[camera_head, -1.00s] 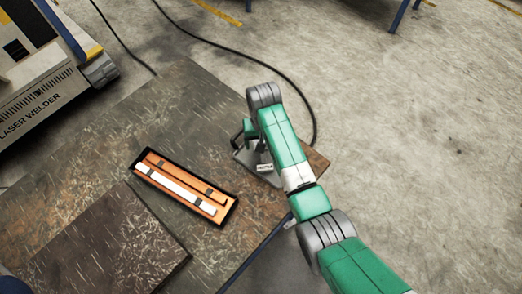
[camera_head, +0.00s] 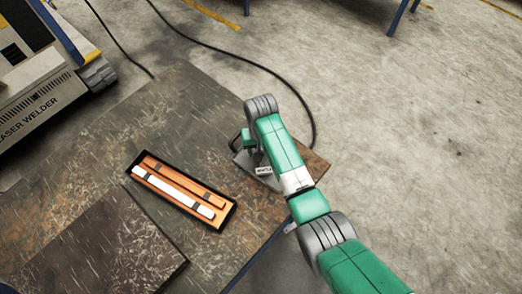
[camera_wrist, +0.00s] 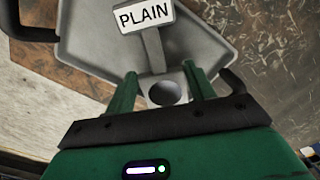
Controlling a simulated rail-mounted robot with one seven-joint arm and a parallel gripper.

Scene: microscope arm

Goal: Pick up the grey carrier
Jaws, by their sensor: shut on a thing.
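The grey carrier (camera_wrist: 207,43) fills the upper middle of the wrist view. It is a flat, angular grey plate with a raised stem, a white label reading "PLAIN" (camera_wrist: 147,16) and a dark round hole near my fingers. My gripper (camera_wrist: 160,84) has its two green fingers on either side of the grey part around that hole, shut on it. In the head view the carrier (camera_head: 243,160) shows at the right end of the table, partly hidden under my green arm. I cannot tell whether it is clear of the surface.
A black case (camera_head: 232,214) with an orange lining and a white bar lies left of the carrier on the worn table (camera_head: 180,110). A raised dark plate (camera_head: 105,240) lies at the front left. A laser welder (camera_head: 35,75) stands at the far left. A cable runs behind the table.

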